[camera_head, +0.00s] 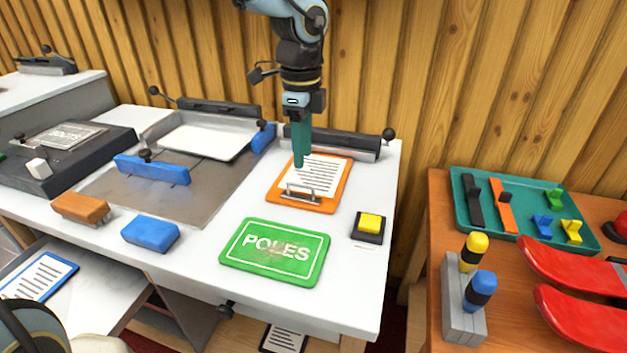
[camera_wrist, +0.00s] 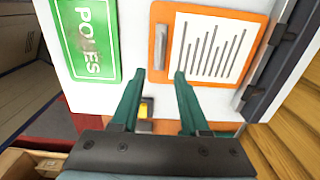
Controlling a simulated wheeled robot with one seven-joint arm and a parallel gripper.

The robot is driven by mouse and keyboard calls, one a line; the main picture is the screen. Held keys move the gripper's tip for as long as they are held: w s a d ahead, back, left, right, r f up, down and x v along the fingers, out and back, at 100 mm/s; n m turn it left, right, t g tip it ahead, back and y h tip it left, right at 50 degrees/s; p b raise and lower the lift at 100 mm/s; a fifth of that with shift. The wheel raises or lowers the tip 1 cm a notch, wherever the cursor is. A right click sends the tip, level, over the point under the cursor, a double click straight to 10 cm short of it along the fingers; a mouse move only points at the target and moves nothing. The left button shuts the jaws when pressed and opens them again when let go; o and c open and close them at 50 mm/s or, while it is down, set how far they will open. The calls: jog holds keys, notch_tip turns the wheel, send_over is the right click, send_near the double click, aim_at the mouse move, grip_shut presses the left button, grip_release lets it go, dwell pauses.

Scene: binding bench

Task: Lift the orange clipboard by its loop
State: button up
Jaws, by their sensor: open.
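The orange clipboard (camera_head: 328,204) lies flat on the white bench, with a lined white sheet (camera_head: 322,174) on it. A grey metal loop (camera_head: 301,194) stands across its near end. My gripper (camera_head: 299,165) points down above the clipboard, its teal fingers covering part of the sheet's left side in the head view. In the wrist view the fingers (camera_wrist: 160,74) are apart with nothing between them. There the loop (camera_wrist: 161,46) lies just beyond the fingertips, in line with the gap. The height of the fingertips above the board is hard to tell.
A green POLES board (camera_head: 250,262) lies nearer the front edge, and a yellow-topped block (camera_head: 370,223) sits to the right. A dark clamp bar (camera_head: 345,143) runs behind the clipboard. A blue block (camera_head: 150,233) lies left. A wooden table (camera_head: 405,345) stands right, across a gap.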

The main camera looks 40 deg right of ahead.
aim_at(300, 185)
jog(key=f, duration=0.9)
jog(key=shift+w+a+f+p, duration=0.1)
jog(key=shift+w+a+p, duration=0.1)
jog(key=shift+w+p, duration=0.15)
grip_shut()
dwell(1.0)
